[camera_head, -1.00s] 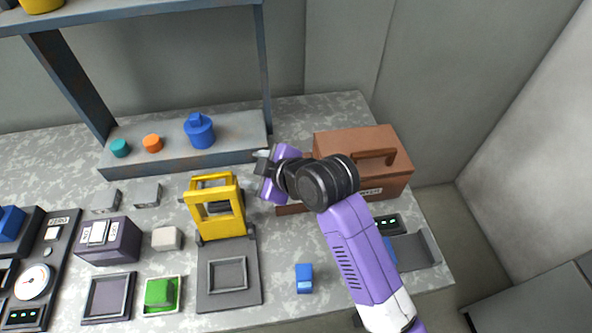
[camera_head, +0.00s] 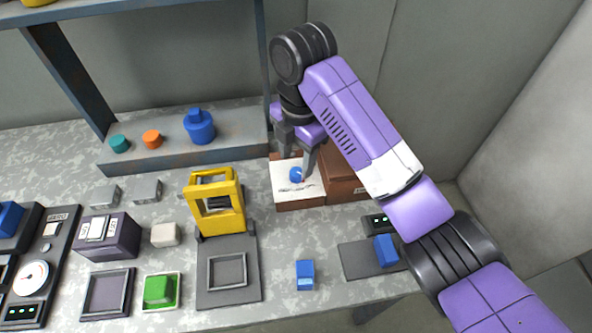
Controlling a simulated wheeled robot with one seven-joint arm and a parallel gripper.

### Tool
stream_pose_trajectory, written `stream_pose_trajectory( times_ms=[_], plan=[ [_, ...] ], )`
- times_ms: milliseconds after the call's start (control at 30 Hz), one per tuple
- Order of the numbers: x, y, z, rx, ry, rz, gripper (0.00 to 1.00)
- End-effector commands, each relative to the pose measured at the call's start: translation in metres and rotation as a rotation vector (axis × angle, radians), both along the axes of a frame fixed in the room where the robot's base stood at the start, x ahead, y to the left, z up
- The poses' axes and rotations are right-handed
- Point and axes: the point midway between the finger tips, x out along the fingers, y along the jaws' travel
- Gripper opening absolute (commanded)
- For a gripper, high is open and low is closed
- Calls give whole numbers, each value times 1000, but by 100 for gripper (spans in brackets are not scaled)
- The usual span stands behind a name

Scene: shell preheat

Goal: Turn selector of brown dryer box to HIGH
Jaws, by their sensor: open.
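The brown dryer box (camera_head: 341,186) stands at the right of the bench, partly hidden behind my purple arm. At its left is a white panel (camera_head: 291,196) with dark markings and a small blue knob (camera_head: 296,175), which looks like the selector. The knob's setting is too small to read. I cannot tell whether the fingers touch the knob.
A yellow-framed press (camera_head: 216,207) stands left of the box. A small blue block (camera_head: 305,275) lies in front, and another blue part (camera_head: 385,250) sits on a grey plate (camera_head: 355,262). A raised shelf step (camera_head: 170,160) holds several coloured pieces behind.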

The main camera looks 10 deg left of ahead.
Motion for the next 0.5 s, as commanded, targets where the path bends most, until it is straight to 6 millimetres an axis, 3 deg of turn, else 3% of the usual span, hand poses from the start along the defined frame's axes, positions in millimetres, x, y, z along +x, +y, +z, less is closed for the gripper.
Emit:
stream_pose_trajectory(
  times_ms=[233, 500],
  plan=[
    [1, 1, -33, 1, 1, -1, 51],
    [2, 1, -43, 1, -1, -2, 51]
  ],
)
